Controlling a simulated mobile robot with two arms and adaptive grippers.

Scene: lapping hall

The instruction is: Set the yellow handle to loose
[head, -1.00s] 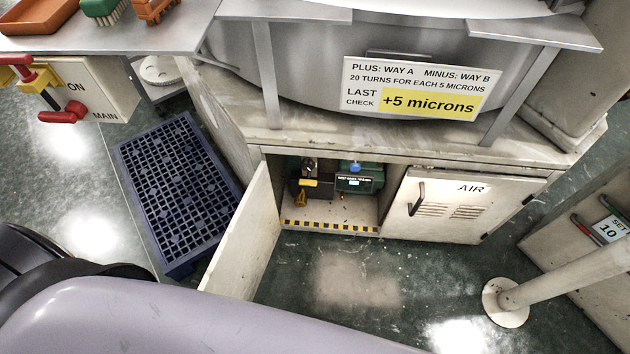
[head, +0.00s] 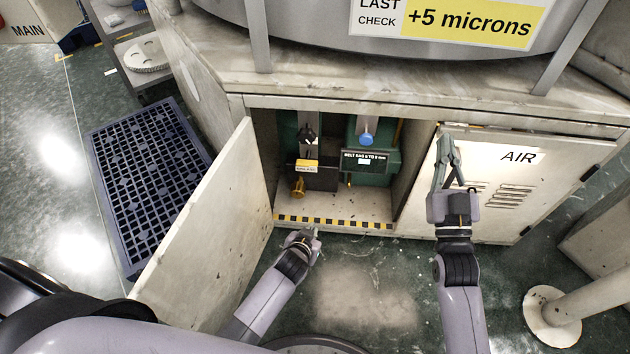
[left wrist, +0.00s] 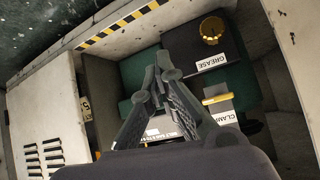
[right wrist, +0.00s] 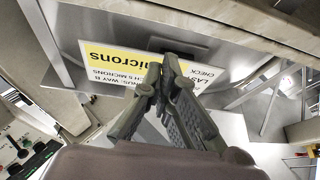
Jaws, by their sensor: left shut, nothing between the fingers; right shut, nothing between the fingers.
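The yellow handle (head: 307,165) is a short yellow bar inside the open cabinet, at the front of a dark green unit. It also shows in the left wrist view (left wrist: 217,99) beside a white label reading CLAMP (left wrist: 222,113). My left gripper (head: 313,234) is low in front of the cabinet opening, apart from the handle. In the left wrist view its fingers (left wrist: 158,68) are shut and empty. My right gripper (head: 447,160) is in front of the AIR door, shut and empty. In the right wrist view its fingers (right wrist: 160,70) point towards the sign above.
The open cabinet door (head: 200,235) stands on the left and the AIR door (head: 515,190) is on the right. A brass knob (head: 298,187) is below the handle, and a blue knob (head: 366,139) is to the right. A striped sill (head: 335,222) edges the cabinet floor.

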